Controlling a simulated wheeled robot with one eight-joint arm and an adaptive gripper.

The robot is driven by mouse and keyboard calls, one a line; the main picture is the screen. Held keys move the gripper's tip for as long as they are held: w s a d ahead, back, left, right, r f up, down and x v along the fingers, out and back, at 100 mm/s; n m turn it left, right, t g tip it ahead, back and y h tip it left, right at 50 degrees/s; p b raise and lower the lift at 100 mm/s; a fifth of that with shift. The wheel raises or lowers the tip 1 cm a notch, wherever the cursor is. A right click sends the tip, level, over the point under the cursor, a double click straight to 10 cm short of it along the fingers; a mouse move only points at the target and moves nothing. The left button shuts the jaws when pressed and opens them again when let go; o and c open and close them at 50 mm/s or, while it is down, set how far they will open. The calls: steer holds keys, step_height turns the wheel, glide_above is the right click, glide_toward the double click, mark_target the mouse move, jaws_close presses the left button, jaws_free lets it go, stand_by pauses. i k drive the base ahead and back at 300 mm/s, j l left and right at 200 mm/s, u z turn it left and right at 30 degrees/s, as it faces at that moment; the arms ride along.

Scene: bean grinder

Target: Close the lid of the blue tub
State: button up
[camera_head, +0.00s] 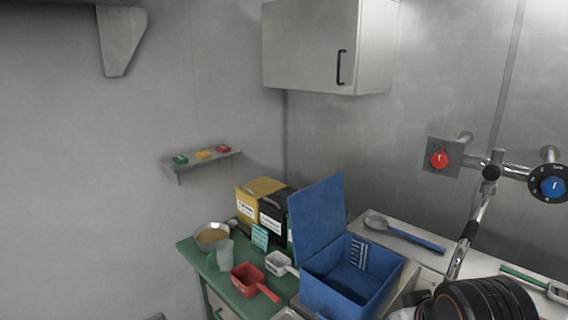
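A white marking shows on the inside wall, and the part of the inside that I can see looks empty. The tub's lower front is cut off by the picture edge. A dark ribbed part, likely my arm (487,302), shows at the bottom right, to the right of the tub. My gripper's fingers do not show.
A green table (238,298) holds a red scoop (250,278), a white scoop (279,264), a pale jug (224,254), a bowl (212,236) and yellow (257,195) and black bins. A blue-handled spoon (405,235) lies behind the tub. Tap pipework (490,171) rises at right.

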mark_target(317, 211)
steer(key=j+z, duration=0.1)
steer(key=z, duration=0.5)
steer(key=i+j+z, duration=0.1)
steer(key=j+z, duration=0.35)
steer(key=j, duration=0.5)
steer(key=j+z, duration=0.45)
steer(key=j, duration=0.5)
steer(key=k+j, duration=0.1)
steer(key=j, duration=1.1)
steer(key=k, duration=0.05)
